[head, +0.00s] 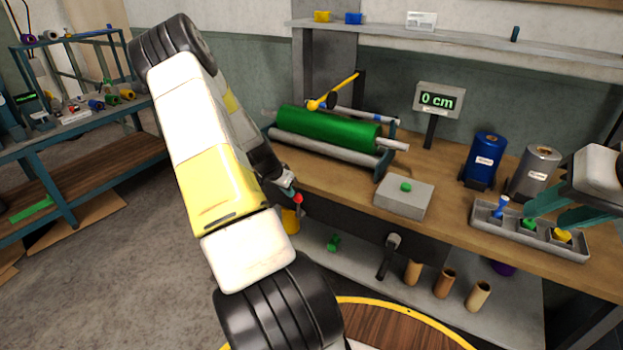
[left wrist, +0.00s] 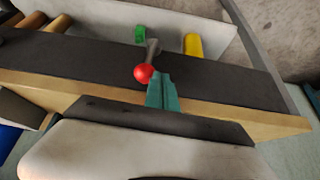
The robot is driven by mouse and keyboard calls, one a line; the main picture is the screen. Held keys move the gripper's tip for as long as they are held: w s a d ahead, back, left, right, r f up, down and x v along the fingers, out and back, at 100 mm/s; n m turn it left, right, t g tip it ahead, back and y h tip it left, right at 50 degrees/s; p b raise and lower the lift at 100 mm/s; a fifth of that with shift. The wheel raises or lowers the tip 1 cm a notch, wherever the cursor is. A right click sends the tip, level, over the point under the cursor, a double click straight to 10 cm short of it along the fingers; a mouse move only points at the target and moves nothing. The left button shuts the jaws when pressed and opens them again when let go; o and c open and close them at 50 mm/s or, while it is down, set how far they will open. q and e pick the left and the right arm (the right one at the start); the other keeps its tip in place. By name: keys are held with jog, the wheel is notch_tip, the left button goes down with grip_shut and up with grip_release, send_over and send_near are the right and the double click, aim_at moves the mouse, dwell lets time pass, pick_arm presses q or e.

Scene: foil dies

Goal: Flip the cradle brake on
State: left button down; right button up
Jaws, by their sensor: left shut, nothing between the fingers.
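A lever with a red ball knob (head: 297,199) stands at the front edge of the bench, below the green roll in its cradle; I take it for the cradle brake. In the left wrist view its red knob (left wrist: 144,73) and short grey stem show against the dark bench front. My left gripper (head: 288,182) is shut and empty beside the knob; its teal fingertips (left wrist: 161,84) are very close to it, and I cannot tell whether they touch. My right gripper (head: 544,218) is open, its teal fingers apart over the grey tray.
The green roll (head: 325,128) lies behind the lever, with a yellow arm (head: 335,92) over it. A grey box with a green button (head: 404,197) and a "0 cm" display (head: 439,101) stand to the right. The grey tray (head: 487,222) holds small coloured pieces. Brown tubes (head: 444,283) stand on the lower shelf.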

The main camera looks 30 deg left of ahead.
pick_arm(q)
jog(key=shift+s+d+m+y, duration=0.15)
jog(key=shift+d+y, duration=0.45)
jog(key=shift+d, duration=0.65)
jog(key=shift+w+d+m+y, duration=0.1)
jog(key=shift+d+m+y, duration=0.15)
jog(key=shift+d+y, duration=0.65)
jog(key=shift+s+d+f+h, duration=0.15)
jog(key=shift+d+h, duration=0.05)
jog(key=shift+d, duration=0.4)
jog(key=shift+s+d+f+h, duration=0.1)
jog(key=shift+d+f+h, duration=0.1)
jog(key=shift+d, duration=0.4)
jog(key=shift+d+f, duration=0.1)
jog(key=shift+d, duration=0.2)
send_near(302, 199)
notch_tip(302, 199, down, 2)
jog(key=w+a, duration=0.2)
jog(key=s+d+r, duration=0.4)
jog(key=r, duration=0.2)
jog(key=shift+s+r, duration=0.15)
jog(key=shift+s, duration=0.25)
